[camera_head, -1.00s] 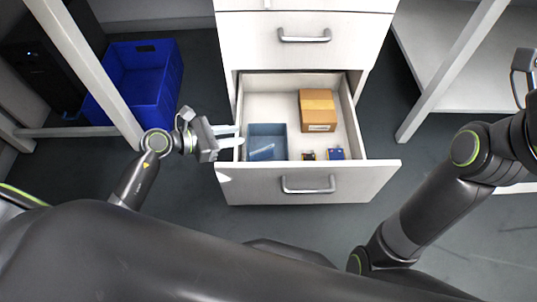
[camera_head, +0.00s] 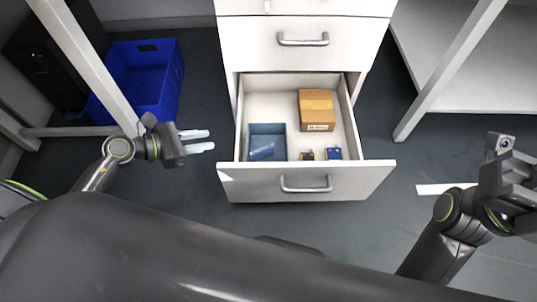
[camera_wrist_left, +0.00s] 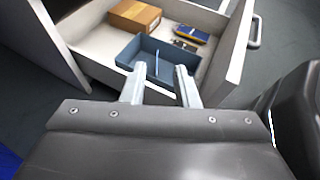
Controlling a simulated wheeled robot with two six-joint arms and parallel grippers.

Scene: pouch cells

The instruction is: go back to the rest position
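My left gripper (camera_head: 211,140) is open and empty, left of the open drawer (camera_head: 230,182) and clear of its side wall. Its two pale fingers also show apart in the left wrist view (camera_wrist_left: 160,72), with the drawer beyond them. My right wrist and gripper body (camera_head: 515,188) are at the right edge of the head view, and its fingers cannot be made out. The drawer holds a blue-grey bin (camera_head: 267,130) with a pale pouch-like piece (camera_head: 262,151) in it. A cardboard box (camera_head: 317,108) and two small items, one blue (camera_head: 334,153), lie beside the bin.
A blue crate (camera_head: 140,75) stands on the floor at the left, behind a pale table leg (camera_head: 90,65). Another pale table leg (camera_head: 450,70) stands right of the drawer cabinet (camera_head: 303,15).

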